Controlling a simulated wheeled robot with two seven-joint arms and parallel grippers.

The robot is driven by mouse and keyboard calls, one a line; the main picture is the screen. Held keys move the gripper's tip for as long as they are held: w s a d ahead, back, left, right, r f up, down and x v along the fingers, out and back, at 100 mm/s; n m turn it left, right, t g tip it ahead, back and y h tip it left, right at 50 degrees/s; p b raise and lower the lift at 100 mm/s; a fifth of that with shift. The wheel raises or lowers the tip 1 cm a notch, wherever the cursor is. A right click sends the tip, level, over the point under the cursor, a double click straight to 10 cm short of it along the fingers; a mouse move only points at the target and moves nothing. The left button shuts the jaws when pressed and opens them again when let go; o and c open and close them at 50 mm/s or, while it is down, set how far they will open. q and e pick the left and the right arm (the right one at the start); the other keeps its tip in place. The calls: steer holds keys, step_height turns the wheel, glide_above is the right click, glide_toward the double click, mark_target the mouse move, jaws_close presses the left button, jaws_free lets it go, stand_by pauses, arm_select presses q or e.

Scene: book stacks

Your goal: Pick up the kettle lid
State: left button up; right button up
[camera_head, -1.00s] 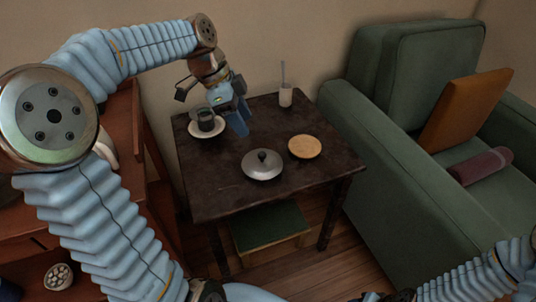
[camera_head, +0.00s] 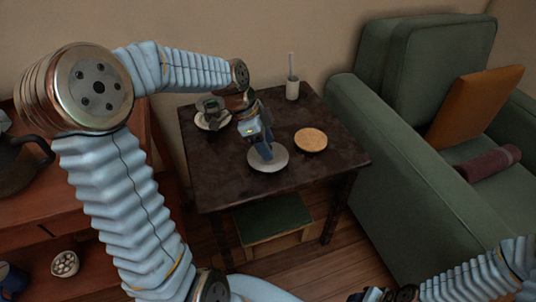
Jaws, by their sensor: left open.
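The kettle lid (camera_head: 273,164) is a round, pale grey disc lying on the dark side table (camera_head: 225,185). My left gripper (camera_head: 264,150) is open and points down over the lid, its blue fingers at the lid's centre. The fingers hide the lid's dark knob, and I cannot tell whether they touch it. My right arm shows at the lower right, and its gripper is not clearly visible.
A round wooden coaster (camera_head: 311,140) lies right of the lid. A cup on a saucer (camera_head: 203,123) stands behind left, and a white holder (camera_head: 292,90) at the back. A green armchair (camera_head: 385,180) borders the table's right. A dark kettle (camera_head: 18,165) sits on the left cabinet.

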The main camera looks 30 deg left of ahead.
arm_select(q)
jaws_close()
